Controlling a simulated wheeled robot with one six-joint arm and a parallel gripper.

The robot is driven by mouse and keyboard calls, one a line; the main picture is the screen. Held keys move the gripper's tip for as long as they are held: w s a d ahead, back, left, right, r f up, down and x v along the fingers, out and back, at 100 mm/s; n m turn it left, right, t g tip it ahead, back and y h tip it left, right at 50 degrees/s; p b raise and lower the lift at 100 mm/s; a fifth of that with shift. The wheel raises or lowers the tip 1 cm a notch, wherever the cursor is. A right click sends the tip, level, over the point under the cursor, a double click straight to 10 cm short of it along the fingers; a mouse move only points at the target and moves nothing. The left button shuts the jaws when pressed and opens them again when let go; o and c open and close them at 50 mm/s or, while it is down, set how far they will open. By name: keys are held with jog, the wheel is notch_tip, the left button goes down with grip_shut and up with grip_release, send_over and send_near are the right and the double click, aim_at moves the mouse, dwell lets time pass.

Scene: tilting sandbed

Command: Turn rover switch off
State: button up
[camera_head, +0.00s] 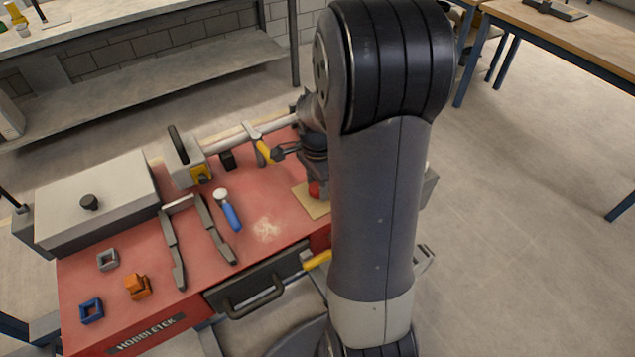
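No rover is recognisable in the head view, and I cannot pick out its switch for certain. A small red rounded part (314,190) shows on a tan square board (311,203) at the right of the red workbench (110,280), partly hidden by my arm. My gripper (280,153) appears as a small dark shape over the back right of the bench, pointing left beside a yellow-handled clamp (265,149). My large arm link hides much of that area. The fingers are too small to tell whether they are open or shut.
Open floor lies at right.

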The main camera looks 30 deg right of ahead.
jog(key=c, duration=0.5)
jog(key=shift+n, duration=0.4)
jog(key=n, duration=0.2)
jog(key=shift+n, duration=0.4)
jog(key=n, duration=0.9)
jog(key=shift+n, duration=0.4)
jog(key=n, duration=0.4)
jog(key=shift+n, duration=0.4)
jog(key=o, duration=1)
jog(key=shift+c, duration=0.2)
